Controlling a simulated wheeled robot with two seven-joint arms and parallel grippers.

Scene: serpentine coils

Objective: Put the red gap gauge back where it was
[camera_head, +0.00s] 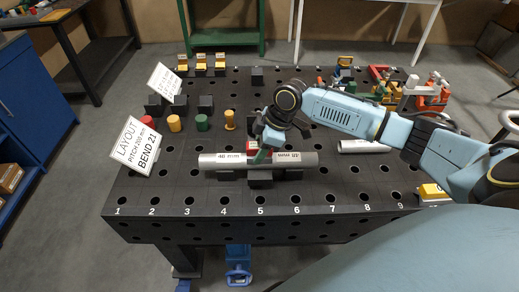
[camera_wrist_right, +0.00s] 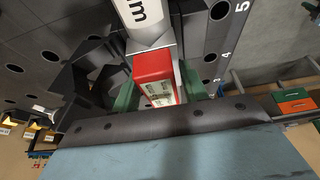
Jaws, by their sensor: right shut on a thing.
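The red gap gauge (camera_head: 252,147) is at the middle of the table, just above the grey pipes. In the right wrist view the gauge (camera_wrist_right: 155,78) is a red block with a pale printed label, between two green fingers. My right gripper (camera_head: 262,152) is shut on it; the gripper also shows in the wrist view (camera_wrist_right: 160,95). A left pipe (camera_head: 222,161) and a right pipe (camera_head: 297,159) lie in line on black supports, each with a label. The gripper hides where they meet, so I cannot tell whether the gauge touches them. My left gripper is not in view.
Red, orange, green and yellow pegs (camera_head: 202,122) stand behind the left pipe. Two white signs (camera_head: 134,146) stand at the left. Another pipe (camera_head: 362,146) lies to the right. Clamps and tools (camera_head: 428,95) crowd the back right. The numbered front edge (camera_head: 190,201) is clear.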

